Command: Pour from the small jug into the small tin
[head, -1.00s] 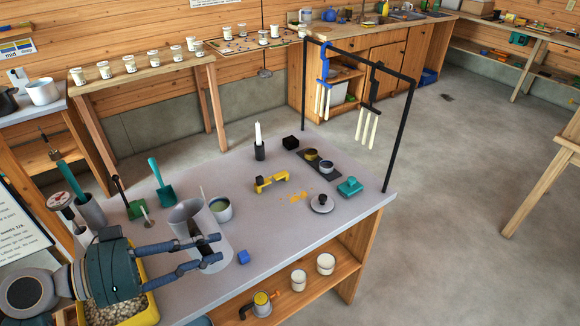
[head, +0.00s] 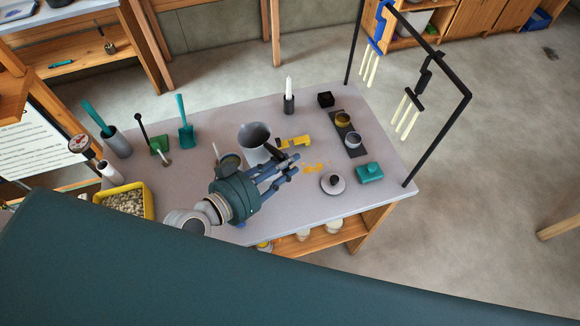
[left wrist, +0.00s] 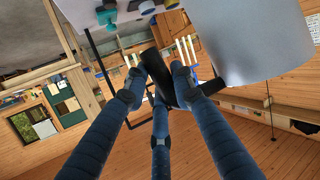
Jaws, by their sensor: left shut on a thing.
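The small jug (head: 255,137), a grey flared vessel, is beside my left gripper (head: 290,168) in the head view. In the left wrist view it is the big pale curved body (left wrist: 250,40) at upper right. The fingers of the left gripper (left wrist: 165,85) are shut on its dark handle (left wrist: 158,72). The jug looks about upright, above the table; its contents are not visible. Two small tins stand to its right on a dark tray (head: 345,129): a yellowish one (head: 343,118) and a grey-blue one (head: 353,140). I cannot tell which is meant. My right gripper is out of view.
A pot (head: 229,160) is partly behind my left arm. A yellow tool (head: 295,141), a lidded round dish (head: 333,184), a teal block (head: 369,173) and a candle (head: 289,100) stand near the jug. A black rack frame (head: 440,130) rises at the table's right end.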

